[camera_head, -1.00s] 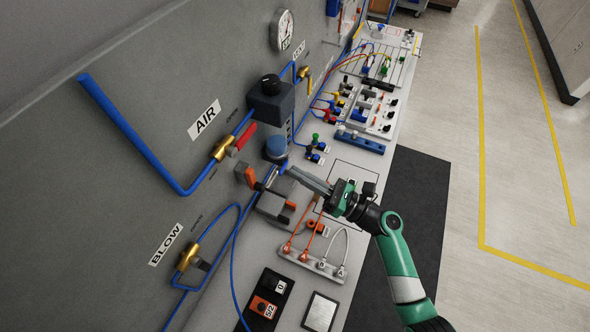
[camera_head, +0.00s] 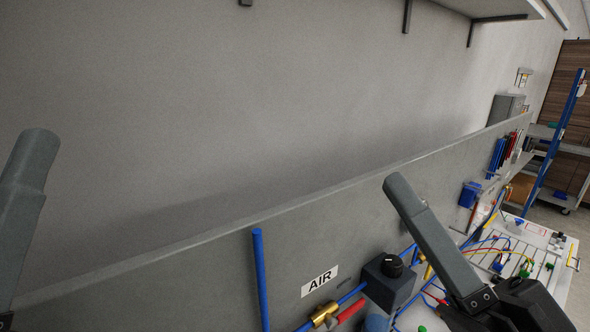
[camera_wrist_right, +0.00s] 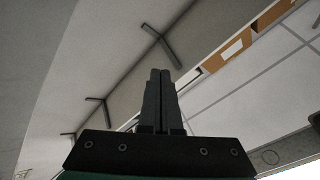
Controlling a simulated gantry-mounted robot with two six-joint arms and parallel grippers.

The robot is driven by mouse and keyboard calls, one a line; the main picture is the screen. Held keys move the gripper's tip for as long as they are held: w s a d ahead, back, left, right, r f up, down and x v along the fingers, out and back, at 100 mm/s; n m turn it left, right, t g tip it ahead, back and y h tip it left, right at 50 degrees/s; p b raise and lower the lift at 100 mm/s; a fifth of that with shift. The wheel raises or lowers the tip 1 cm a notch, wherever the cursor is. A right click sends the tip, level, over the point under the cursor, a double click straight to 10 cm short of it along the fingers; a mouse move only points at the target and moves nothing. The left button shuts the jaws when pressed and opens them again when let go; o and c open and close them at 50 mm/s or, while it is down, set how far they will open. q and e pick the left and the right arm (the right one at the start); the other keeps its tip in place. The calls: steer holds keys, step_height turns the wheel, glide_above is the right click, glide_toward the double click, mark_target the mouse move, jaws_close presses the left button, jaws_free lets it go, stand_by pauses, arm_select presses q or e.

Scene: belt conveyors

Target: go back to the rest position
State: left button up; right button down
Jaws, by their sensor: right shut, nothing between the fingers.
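My right gripper (camera_head: 398,185) shows in the head view at the lower right, its grey fingers pointing up and to the left in front of the grey panel (camera_head: 180,262). In the right wrist view the two fingers of the right gripper (camera_wrist_right: 160,74) lie side by side, shut and empty. A similar grey finger at the left edge of the head view seems to be my left gripper (camera_head: 38,140). It is cut off by the frame, so its jaw state cannot be told.
The bench (camera_head: 560,283) with coloured cables lies at right. The wall above is bare; a shelf (camera_head: 497,8) is at top.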

steer(key=s+d+r+n+t+h, duration=0.55)
steer(key=d+h, duration=0.35)
steer(key=h, duration=0.2)
step_height(320, 180, up, 18)
steer(key=p, duration=1.9)
steer(key=shift+w+a+r, duration=0.15)
steer(key=shift+a+r, duration=0.05)
steer(key=shift+r, duration=0.05)
